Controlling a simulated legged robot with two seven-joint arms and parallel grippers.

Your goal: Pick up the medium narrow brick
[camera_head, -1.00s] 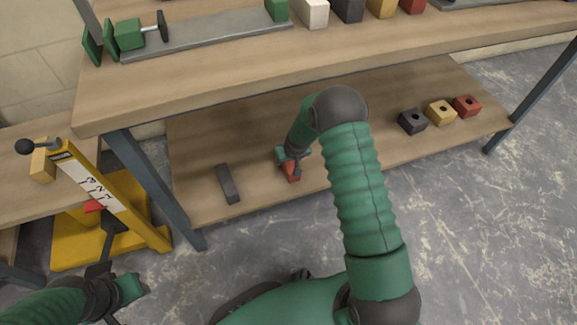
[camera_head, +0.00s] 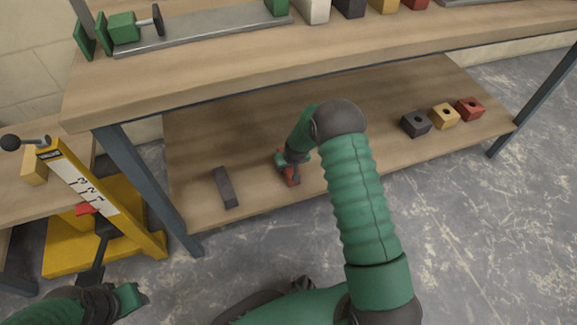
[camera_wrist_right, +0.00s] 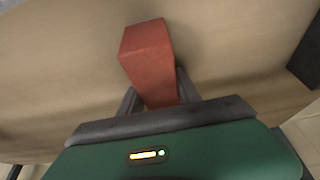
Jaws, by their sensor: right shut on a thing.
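A narrow red brick (camera_head: 291,177) is on the lower wooden shelf in the head view. It also shows in the right wrist view (camera_wrist_right: 149,62), between the dark fingers. My right gripper (camera_head: 288,163) reaches down onto it and is shut on it. Whether the brick still touches the shelf is hard to tell. A longer narrow dark grey brick (camera_head: 225,187) lies to the left on the same shelf, apart from the gripper. My left gripper (camera_head: 128,298) is at the bottom left, away from the bricks; its jaw opening is unclear.
Dark, yellow (camera_head: 445,115) and red bricks with holes stand at the shelf's right. The upper bench top (camera_head: 230,75) overhangs the shelf. A blue-grey leg (camera_head: 150,190) and a yellow stand (camera_head: 125,215) are at left. The shelf's middle is clear.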

